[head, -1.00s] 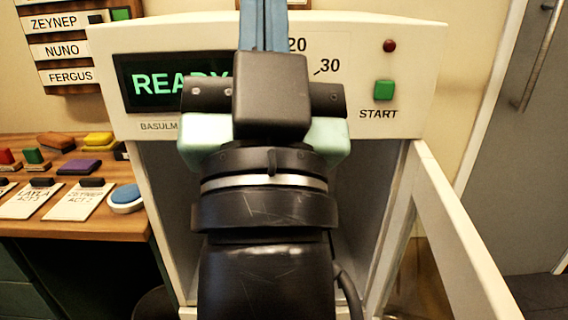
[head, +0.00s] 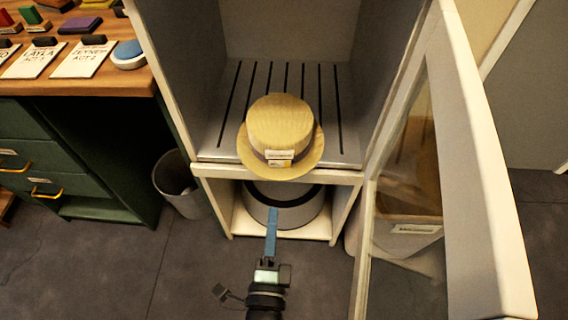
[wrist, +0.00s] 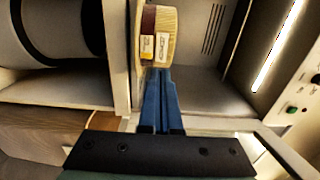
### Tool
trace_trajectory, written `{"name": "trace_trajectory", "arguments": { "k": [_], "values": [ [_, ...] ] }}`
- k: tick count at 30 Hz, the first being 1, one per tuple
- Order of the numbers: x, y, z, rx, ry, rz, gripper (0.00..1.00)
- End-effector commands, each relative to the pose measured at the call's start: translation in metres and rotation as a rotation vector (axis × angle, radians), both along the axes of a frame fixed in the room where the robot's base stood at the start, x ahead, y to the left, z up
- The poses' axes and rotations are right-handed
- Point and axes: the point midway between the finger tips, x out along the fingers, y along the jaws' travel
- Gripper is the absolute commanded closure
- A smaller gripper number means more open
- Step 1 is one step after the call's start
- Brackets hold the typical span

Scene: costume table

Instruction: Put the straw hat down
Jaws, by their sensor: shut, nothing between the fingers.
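The straw hat (head: 281,119) rests upright on the slotted floor of the open cabinet (head: 222,140), at its front edge. Its brim reaches over the front lip. It has a dark band and small labels on the front. In the wrist view the straw hat (wrist: 165,22) shows sideways just beyond my fingertips. My gripper (head: 272,210) is below and in front of the hat, with blue fingers together and empty. In the wrist view my gripper (wrist: 159,74) points toward the hat; whether it touches cannot be told.
The cabinet's glazed door (head: 455,170) stands open at the right. A round white drum (head: 290,213) sits in the lower compartment. A grey bin (head: 180,187) stands left, by a green desk with cards and blocks. The front floor is clear.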

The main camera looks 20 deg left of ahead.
Motion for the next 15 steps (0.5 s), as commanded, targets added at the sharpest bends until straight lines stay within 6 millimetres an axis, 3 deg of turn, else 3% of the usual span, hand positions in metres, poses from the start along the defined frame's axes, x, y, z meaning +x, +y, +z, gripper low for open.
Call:
{"name": "trace_trajectory", "arguments": {
  "k": [15],
  "values": [
    [0.093, 0.026, 0.002, -0.002, -0.006, -0.001, 1.00]
  ]
}}
